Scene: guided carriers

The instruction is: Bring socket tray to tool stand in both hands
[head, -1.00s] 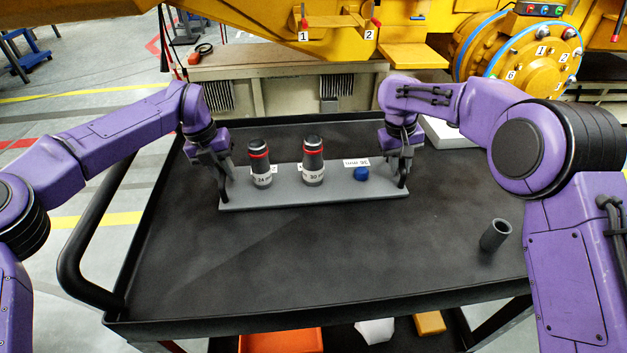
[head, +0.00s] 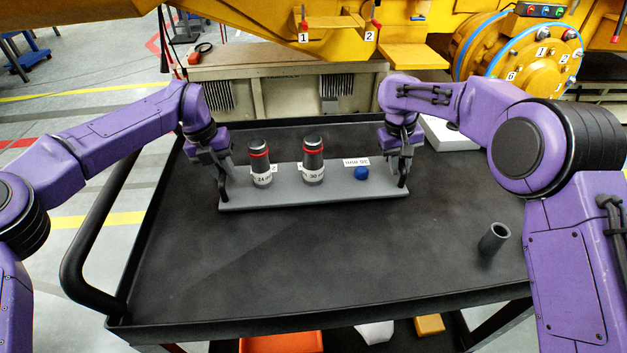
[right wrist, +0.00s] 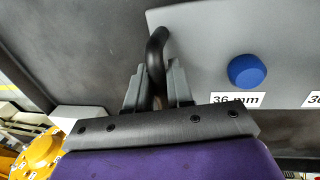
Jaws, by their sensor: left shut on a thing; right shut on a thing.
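The socket tray (head: 300,194) is a long grey plate over the far half of a black cart top. It carries two dark sockets with red bands, one labelled 24 mm (head: 260,163) and one labelled 30 mm (head: 313,161). A blue knob (head: 361,173) stands by the 36 mm label and also shows in the right wrist view (right wrist: 247,71). My left gripper (head: 223,176) is shut on the tray's left handle. My right gripper (head: 403,170) is shut on the right handle (right wrist: 156,50). I cannot tell whether the tray touches the cart, or which thing is the tool stand.
The black cart top (head: 330,250) is clear in front of the tray. A dark hollow cylinder (head: 494,238) stands at its right. A white item (head: 447,131) lies behind my right arm. Yellow machinery (head: 270,20) stands beyond the cart, and a cart handle (head: 85,235) is at the left.

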